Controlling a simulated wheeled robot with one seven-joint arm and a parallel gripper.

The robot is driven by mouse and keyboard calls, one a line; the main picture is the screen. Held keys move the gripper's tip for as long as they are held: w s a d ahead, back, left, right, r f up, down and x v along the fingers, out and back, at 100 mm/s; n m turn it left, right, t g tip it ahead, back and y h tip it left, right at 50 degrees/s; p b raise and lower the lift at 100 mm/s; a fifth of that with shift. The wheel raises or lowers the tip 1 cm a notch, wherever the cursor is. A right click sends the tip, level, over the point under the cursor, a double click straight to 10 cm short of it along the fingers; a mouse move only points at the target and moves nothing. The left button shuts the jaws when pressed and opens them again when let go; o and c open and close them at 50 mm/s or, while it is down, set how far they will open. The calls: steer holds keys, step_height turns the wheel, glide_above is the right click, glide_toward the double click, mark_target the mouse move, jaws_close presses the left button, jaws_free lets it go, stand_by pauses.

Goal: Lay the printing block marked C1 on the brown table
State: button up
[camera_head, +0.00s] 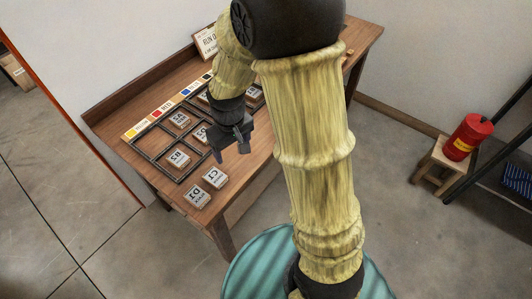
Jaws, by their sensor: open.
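The printing block marked C1 (215,177) lies on the brown table (232,183), near its front edge and outside the dark divided frame. Its marking looks upside down in this view. The block marked D1 (196,196) lies beside it, to the lower left, with a small gap. My gripper (232,149) is open and above the table, up and to the right of C1. Nothing shows between its fingers. My arm hides the table's right middle part.
The dark divided frame (150,148) holds several blocks, among them B2 (178,159). A coloured strip (165,106) runs along its back. A sign (206,42) stands behind. A red extinguisher (469,137) sits on a stool (440,165) to the right.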

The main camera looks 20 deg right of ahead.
steer(key=s+d+r+m+t, duration=0.1)
steer(key=s+d+r+m, duration=0.3)
steer(key=s+d, duration=0.3)
steer(key=shift+s+d+r+t, duration=0.2)
steer(key=shift+s+d+t, duration=0.1)
steer(key=shift+s, duration=0.65)
steer(key=shift+a, duration=0.1)
